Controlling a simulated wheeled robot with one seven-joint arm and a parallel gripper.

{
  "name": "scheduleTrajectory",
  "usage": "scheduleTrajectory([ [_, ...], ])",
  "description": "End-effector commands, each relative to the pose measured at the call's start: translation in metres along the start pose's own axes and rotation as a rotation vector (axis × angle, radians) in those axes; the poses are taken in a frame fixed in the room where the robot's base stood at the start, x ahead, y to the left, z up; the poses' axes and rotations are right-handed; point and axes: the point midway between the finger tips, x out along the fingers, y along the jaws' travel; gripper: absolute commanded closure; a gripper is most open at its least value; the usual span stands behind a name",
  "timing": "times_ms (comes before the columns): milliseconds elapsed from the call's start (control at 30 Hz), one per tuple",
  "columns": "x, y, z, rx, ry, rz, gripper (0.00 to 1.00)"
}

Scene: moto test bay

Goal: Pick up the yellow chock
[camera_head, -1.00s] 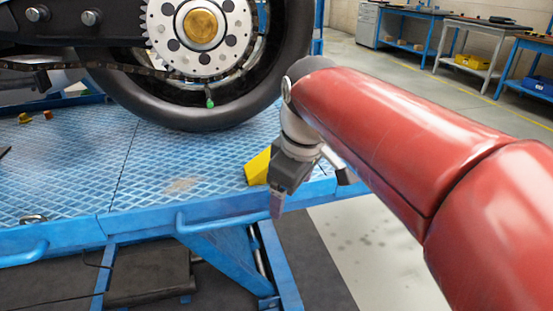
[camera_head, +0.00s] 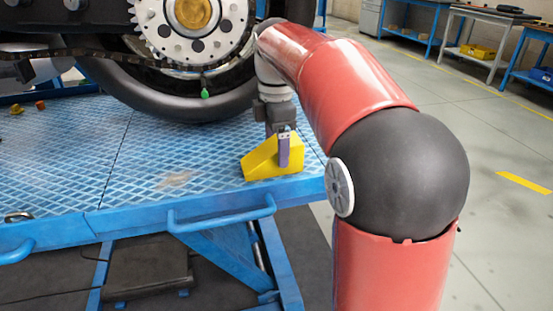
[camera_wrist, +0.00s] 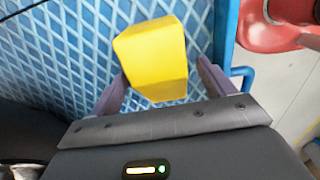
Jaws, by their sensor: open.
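The yellow chock (camera_head: 262,160), a wedge, sits on the blue lift platform (camera_head: 150,180) near its front right edge. My gripper (camera_head: 284,150) is at the chock, pointing down, with one finger showing in front of its near side in the head view. In the wrist view the chock (camera_wrist: 155,58) lies between the two purple-grey fingers (camera_wrist: 162,88), one on each side. The jaws are open. I cannot tell whether either finger touches the chock. The far finger is hidden in the head view.
A motorcycle's rear wheel (camera_head: 185,95) stands on the platform just behind the chock. A blue handle rail (camera_head: 222,211) runs along the front edge. Small orange and yellow pieces (camera_head: 17,109) lie at the far left. Workbenches (camera_head: 480,40) stand at the back right, with open floor before them.

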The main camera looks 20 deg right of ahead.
Motion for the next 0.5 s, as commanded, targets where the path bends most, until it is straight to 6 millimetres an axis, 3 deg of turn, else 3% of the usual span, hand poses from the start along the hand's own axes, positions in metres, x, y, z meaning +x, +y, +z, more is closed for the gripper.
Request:
scheduleTrajectory([
  [167, 0.022, -0.001, 0.0, 0.0, 0.0, 0.0, 0.18],
  [433, 0.024, -0.001, 0.0, 0.0, 0.0, 0.002, 0.18],
  [500, 0.024, -0.001, 0.0, 0.0, 0.0, 0.002, 0.27],
])
